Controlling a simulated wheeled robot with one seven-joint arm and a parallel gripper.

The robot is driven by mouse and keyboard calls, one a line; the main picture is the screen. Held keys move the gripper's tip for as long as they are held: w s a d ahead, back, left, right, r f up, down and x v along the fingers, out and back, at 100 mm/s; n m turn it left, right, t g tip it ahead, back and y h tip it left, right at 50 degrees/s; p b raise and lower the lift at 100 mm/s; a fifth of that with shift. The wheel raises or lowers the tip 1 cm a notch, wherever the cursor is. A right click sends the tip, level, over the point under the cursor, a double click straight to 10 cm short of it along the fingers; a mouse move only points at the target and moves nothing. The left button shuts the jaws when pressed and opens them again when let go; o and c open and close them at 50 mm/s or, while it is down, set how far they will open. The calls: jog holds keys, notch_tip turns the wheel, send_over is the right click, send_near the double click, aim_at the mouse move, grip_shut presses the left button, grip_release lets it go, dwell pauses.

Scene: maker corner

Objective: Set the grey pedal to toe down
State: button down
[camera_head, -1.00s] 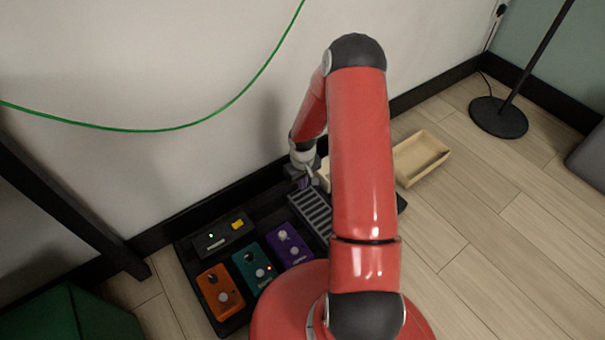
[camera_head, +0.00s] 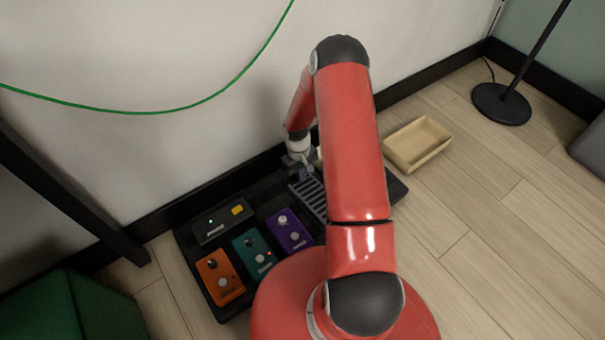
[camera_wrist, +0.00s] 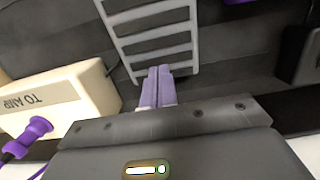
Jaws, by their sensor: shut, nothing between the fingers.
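The grey pedal (camera_head: 309,196) has a ribbed treadle and sits on the black pedalboard, partly hidden behind my red arm in the head view. In the wrist view the grey pedal (camera_wrist: 157,45) shows its slats and pale frame. My gripper (camera_wrist: 157,72) is shut and empty, its purple fingertips together at the near end of the treadle. I cannot tell whether they touch it. In the head view my gripper (camera_head: 304,168) is small and partly hidden at the pedal's wall-side end.
A cream box marked "TO AMP" (camera_wrist: 65,100) with a purple plug stands beside the gripper. Orange (camera_head: 220,277), teal (camera_head: 254,254) and purple (camera_head: 289,230) pedals share the board (camera_head: 187,251). A wooden tray (camera_head: 418,145) lies on the floor to the right.

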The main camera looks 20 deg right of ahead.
dwell(0.4)
notch_tip(320, 180, up, 14)
jog(key=w+p, duration=0.3)
jog(key=shift+a+f+p, duration=0.15)
jog(key=shift+a+p, duration=0.15)
jog(key=shift+p, duration=0.1)
jog(key=s+a+r+t+p, duration=0.1)
jog(key=s+r, duration=0.2)
jog(key=r, duration=0.6)
jog(key=s+a+r+m+t+h+p, duration=0.1)
jog(key=s+a+r, duration=0.1)
jog(key=r, duration=0.7)
jog(key=s+a+r+t+p, duration=0.1)
jog(key=s+r, duration=0.2)
jog(key=r, duration=0.7)
jog(key=s+a+r+t+p, duration=0.1)
jog(key=s+a+r+t, duration=0.1)
jog(key=s+r, duration=0.4)
jog(key=s+a+r+m+t+y+p, duration=0.1)
jog(key=s+r, duration=0.5)
jog(key=s, duration=0.7)
jog(key=shift+a+t+p, duration=0.4)
jog(key=shift+a+t, duration=0.1)
jog(key=shift+a, duration=0.65)
jog(key=shift+s, duration=0.1)
